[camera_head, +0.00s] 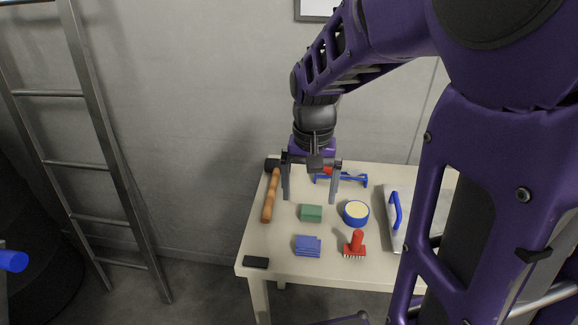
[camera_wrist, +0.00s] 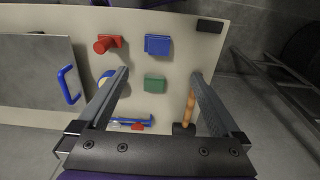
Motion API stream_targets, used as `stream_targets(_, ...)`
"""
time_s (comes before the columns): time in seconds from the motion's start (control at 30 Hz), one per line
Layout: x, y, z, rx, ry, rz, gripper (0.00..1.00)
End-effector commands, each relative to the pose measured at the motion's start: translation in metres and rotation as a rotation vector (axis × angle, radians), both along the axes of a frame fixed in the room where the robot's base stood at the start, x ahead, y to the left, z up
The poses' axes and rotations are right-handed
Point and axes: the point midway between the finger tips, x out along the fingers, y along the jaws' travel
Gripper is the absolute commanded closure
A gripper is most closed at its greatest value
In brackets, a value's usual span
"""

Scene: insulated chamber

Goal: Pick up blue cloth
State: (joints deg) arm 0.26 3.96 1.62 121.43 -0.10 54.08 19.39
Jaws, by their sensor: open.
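The blue cloth (camera_head: 307,246) is a small folded stack lying near the front edge of the table (camera_head: 275,264). My gripper (camera_head: 310,196) is open and empty, above the back left part of the table. In the wrist view the gripper's fingers (camera_wrist: 160,73) stand wide apart, with the green block between them and the cloth further off. The cloth is unobstructed in both views.
Around the cloth are a green block (camera_head: 311,213), a red brush (camera_head: 355,244), a round tape roll (camera_head: 356,212), a black block (camera_head: 256,262), a hammer (camera_head: 270,195), a blue tool (camera_head: 350,179) and a blue-handled trowel (camera_head: 395,215). A ladder (camera_head: 100,130) leans at the left.

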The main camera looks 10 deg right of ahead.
Motion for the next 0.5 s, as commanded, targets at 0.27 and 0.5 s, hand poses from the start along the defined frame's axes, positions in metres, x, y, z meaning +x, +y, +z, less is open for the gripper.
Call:
stream_targets(0.27, -0.005, -0.001, -0.052, -0.001, 0.018, -0.001, 0.0)
stream_targets(0.5, -0.004, -0.001, -0.102, -0.001, 0.016, -0.001, 0.0)
